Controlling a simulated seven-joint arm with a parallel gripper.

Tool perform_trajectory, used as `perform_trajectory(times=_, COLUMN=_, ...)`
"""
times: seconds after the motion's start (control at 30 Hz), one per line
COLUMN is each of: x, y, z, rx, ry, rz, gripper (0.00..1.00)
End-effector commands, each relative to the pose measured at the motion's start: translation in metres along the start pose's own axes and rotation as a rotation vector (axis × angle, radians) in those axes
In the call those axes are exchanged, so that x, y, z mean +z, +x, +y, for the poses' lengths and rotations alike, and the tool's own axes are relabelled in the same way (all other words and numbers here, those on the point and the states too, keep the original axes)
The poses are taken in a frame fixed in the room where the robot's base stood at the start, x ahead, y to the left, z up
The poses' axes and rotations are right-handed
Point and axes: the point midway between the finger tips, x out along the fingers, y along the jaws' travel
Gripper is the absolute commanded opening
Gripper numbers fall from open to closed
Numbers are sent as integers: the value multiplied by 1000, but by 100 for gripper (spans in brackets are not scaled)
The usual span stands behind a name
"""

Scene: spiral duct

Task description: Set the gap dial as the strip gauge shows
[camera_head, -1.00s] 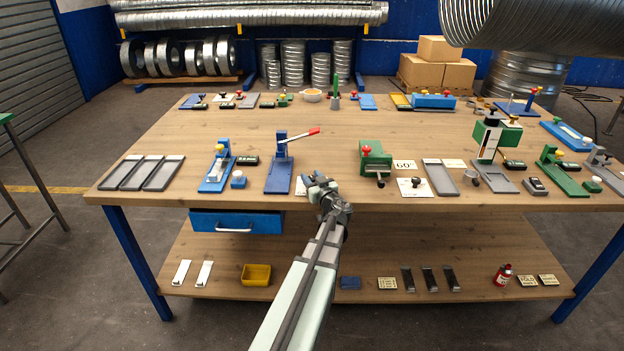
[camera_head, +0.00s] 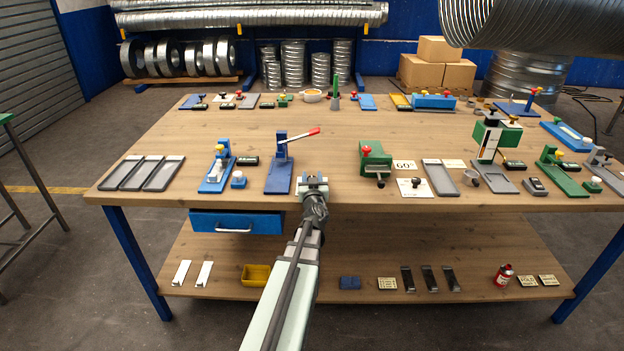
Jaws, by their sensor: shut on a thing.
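My gripper (camera_head: 313,181) is at the front edge of the bench, just right of the blue lever press (camera_head: 280,175) with a red handle. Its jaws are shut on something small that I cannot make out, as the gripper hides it. The gap dial and the strip gauge cannot be told for sure at this size. A dark round knob (camera_head: 416,182) sits on a white card right of my gripper. A blue fixture (camera_head: 216,174) with a yellow knob stands to the left.
Three grey trays (camera_head: 144,173) lie at the bench's left. A grey plate (camera_head: 440,178) and a green-topped stand (camera_head: 490,140) are on the right. Small fixtures line the back edge. A blue drawer (camera_head: 236,222) hangs below.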

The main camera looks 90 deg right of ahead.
Motion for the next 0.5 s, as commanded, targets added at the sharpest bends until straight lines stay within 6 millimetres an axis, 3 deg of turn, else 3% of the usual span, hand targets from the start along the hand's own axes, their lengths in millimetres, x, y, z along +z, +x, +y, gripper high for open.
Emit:
perform_trajectory(times=0.17, x=2, y=-1, z=0, rx=2, ry=-1, rz=-4, gripper=11)
perform_trajectory(times=0.2, x=2, y=-1, z=0, rx=2, ry=-1, rz=-4, gripper=43)
perform_trajectory(times=0.37, x=2, y=-1, z=0, rx=1, ry=-1, rz=-4, gripper=57)
perform_trajectory(times=0.5, x=1, y=-1, z=0, rx=1, ry=-1, rz=-3, gripper=57)
